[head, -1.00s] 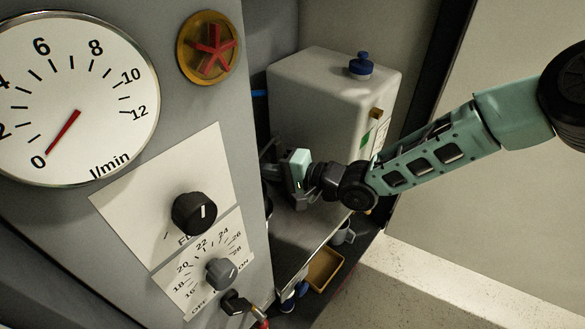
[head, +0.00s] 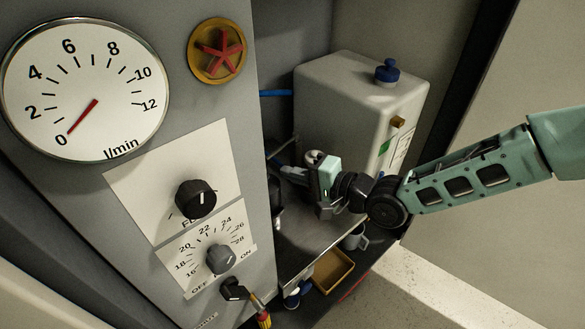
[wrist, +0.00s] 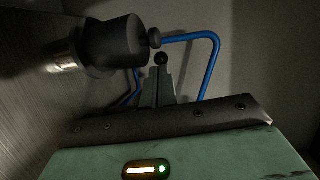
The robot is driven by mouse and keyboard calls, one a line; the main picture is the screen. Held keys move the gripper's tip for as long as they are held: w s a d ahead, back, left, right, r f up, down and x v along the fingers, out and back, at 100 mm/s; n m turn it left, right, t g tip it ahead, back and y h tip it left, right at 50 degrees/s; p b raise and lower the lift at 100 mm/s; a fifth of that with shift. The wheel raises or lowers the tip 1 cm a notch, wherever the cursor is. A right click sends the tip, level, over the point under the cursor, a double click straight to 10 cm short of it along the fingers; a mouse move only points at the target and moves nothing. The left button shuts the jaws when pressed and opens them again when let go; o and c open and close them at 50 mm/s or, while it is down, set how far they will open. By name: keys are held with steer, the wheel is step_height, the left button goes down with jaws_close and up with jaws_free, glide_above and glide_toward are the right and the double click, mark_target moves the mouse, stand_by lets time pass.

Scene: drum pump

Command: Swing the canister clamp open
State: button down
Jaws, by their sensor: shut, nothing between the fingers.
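The canister (head: 345,95) is a pale grey box with a blue cap, standing on a metal shelf in the head view. My gripper (wrist: 157,78) is shut and empty; it also shows in the head view (head: 312,180), in front of the canister's lower left side. In the wrist view a small black ball knob (wrist: 161,59) appears just beyond my fingertips; I cannot tell whether they touch. A dark cylinder (wrist: 112,42) with a shiny metal end lies to their upper left. Which of these parts belongs to the clamp is unclear, and its pivot cannot be made out.
A grey panel with a flow gauge (head: 85,90), a black knob (head: 196,199) and a grey dial (head: 221,259) stands left of my gripper. A blue tube (wrist: 212,62) bends behind my fingertips. A grey mug (head: 355,238) and an ochre tray (head: 333,270) sit below the shelf.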

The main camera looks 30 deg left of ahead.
steer(key=d+r, duration=0.1)
steer(key=d, duration=0.7)
steer(key=shift+s+d+r+p, duration=0.3)
steer(key=shift+s+d+p, duration=0.05)
steer(key=shift+s+d, duration=0.05)
steer(key=s+d+r+n+t+h, duration=0.1)
steer(key=s+d+r+n+h, duration=0.15)
steer(key=d+h, duration=0.5)
steer(key=s+d+r+n+t+h, duration=0.1)
steer(key=d+r+n+h, duration=0.25)
steer(key=d, duration=0.75)
steer(key=s+d+r+n+g+h, duration=0.2)
steer(key=s+d+r+h, duration=0.3)
steer(key=s+d, duration=0.7)
step_height(320, 180, up, 16)
steer(key=p, duration=1.5)
steer(key=shift+w+r+m+y+p, duration=0.2)
steer(key=shift+r+m+y+p, duration=0.1)
steer(key=shift+y+p, duration=0.1)
